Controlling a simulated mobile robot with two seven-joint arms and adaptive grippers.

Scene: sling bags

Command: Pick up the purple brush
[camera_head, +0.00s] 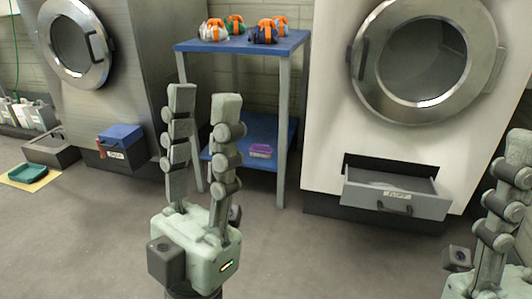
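A small purple brush (260,150) lies on the blue lower shelf (284,138) of the stand, near its front edge. What is under its purple top is too small to tell. My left gripper (204,98) points up in the foreground, left of the brush in the picture. Its two fingers are spread with nothing between them. It overlaps the left part of the stand in view and is apart from the brush. My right gripper (517,150) is cut off at the right edge. Only one finger shows clearly, so its opening cannot be judged.
Several orange-strapped bags or ear-muffs (264,32) sit on the stand's blue top (200,45). A white washer-like machine (335,90) with an open drawer (395,199) stands right. A blue box (120,137) and green tray (28,172) are left. The front floor is clear.

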